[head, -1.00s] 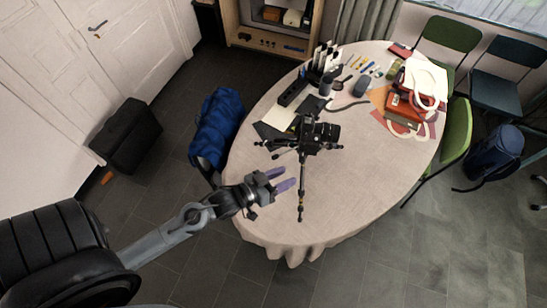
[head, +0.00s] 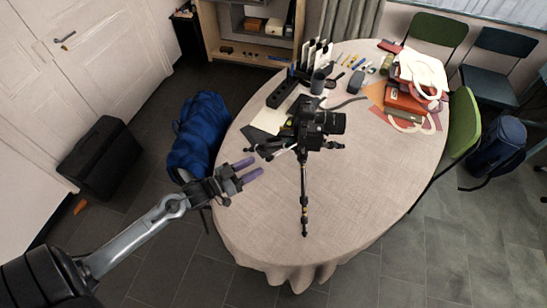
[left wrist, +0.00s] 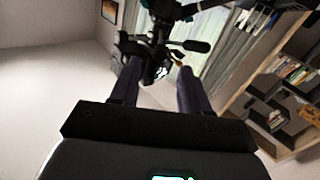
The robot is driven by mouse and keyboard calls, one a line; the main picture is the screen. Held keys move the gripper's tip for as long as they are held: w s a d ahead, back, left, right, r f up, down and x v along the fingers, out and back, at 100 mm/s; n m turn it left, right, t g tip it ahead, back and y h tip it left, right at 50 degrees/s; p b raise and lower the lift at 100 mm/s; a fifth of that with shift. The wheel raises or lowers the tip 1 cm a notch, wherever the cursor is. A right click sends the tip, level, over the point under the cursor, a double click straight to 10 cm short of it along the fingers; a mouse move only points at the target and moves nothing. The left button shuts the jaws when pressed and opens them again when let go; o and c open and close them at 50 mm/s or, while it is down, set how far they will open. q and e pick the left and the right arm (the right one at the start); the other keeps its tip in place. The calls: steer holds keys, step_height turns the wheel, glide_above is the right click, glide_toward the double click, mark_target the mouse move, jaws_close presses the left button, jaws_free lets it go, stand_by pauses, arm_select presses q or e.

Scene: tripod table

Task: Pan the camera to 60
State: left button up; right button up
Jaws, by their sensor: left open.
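A black camera (head: 322,122) sits on a tripod (head: 304,190) that stands on the round table (head: 250,215). The camera's lens points right in the head view. My left gripper (head: 246,170) is open and empty, with two purple fingers. It is over the table's left edge, to the lower left of the tripod head and apart from it. In the left wrist view, the gripper's fingers (left wrist: 157,85) stand apart, and the tripod head with its handle (left wrist: 160,45) shows beyond them. Any pan scale is too small to read. My right gripper does not show.
Red books and a white bag (head: 422,72), a black organiser (head: 284,92) and small tools fill the table's far side. Chairs (head: 440,30) stand at the right. A blue bag (head: 198,130) is left of the table. The table's near part is clear.

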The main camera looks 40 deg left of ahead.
mark_target(274, 156)
arm_select(q)
steer(key=x, duration=0.9)
steer(key=shift+s, duration=0.1)
jaws_close()
